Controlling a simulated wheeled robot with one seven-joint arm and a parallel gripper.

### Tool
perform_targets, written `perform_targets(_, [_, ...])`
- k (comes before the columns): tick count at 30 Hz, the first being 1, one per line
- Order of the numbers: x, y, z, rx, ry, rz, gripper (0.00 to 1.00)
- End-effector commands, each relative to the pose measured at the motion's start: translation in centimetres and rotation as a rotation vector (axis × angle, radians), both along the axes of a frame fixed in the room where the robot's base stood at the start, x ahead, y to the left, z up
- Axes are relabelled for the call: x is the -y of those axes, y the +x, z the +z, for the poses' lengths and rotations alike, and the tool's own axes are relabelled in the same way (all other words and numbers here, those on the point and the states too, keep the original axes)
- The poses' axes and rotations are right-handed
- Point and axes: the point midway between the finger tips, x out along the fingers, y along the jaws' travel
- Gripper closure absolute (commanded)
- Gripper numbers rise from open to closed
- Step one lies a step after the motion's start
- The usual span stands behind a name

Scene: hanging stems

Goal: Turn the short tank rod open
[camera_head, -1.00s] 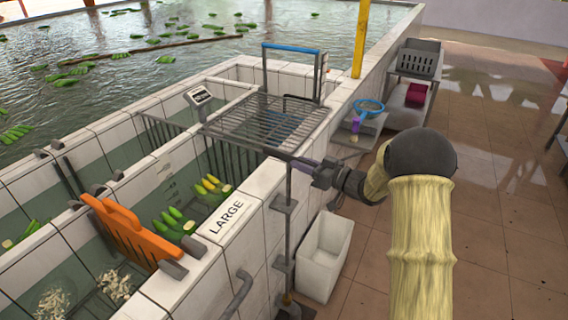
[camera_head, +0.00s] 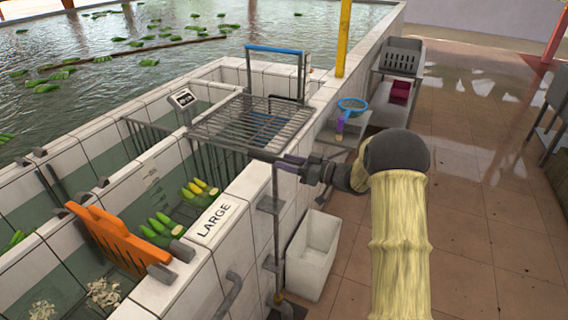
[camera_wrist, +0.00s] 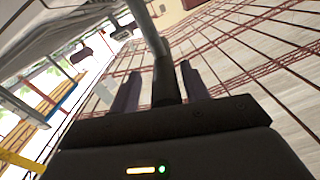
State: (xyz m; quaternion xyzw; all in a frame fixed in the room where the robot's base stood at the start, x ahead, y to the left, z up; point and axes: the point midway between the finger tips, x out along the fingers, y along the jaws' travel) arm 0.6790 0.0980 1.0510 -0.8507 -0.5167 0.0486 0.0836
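The short tank rod (camera_head: 276,235) stands upright against the outer tank wall, held by brackets. A dark handle (camera_head: 262,154) reaches sideways from its top, just below the wire rack. My gripper (camera_head: 292,160) is at the rod's top, in line with this handle. In the wrist view, my gripper (camera_wrist: 160,85) has its two purplish fingers apart, with a dark bar (camera_wrist: 165,75) between them. A gap shows at the left finger; the bar is closer to the right finger, and contact there is unclear. The fingertips are small and partly hidden in the head view.
A wire rack (camera_head: 250,122) sits on the tank edge above the handle. A white bin (camera_head: 312,255) stands on the floor below my arm. An orange divider (camera_head: 115,240) and green-yellow produce lie left in the tanks.

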Motion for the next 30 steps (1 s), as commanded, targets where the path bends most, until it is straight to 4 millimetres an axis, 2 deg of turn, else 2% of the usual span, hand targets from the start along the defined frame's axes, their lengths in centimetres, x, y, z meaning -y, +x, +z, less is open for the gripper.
perform_targets(8, [0.0,-0.2,-0.2,-0.004,-0.002,0.003,0.55])
perform_targets(13, [1.2,-0.7,-0.3,-0.005,-0.003,0.001,0.55])
perform_targets(30, [10.7,-5.5,-0.3,-0.003,-0.002,0.001,0.55])
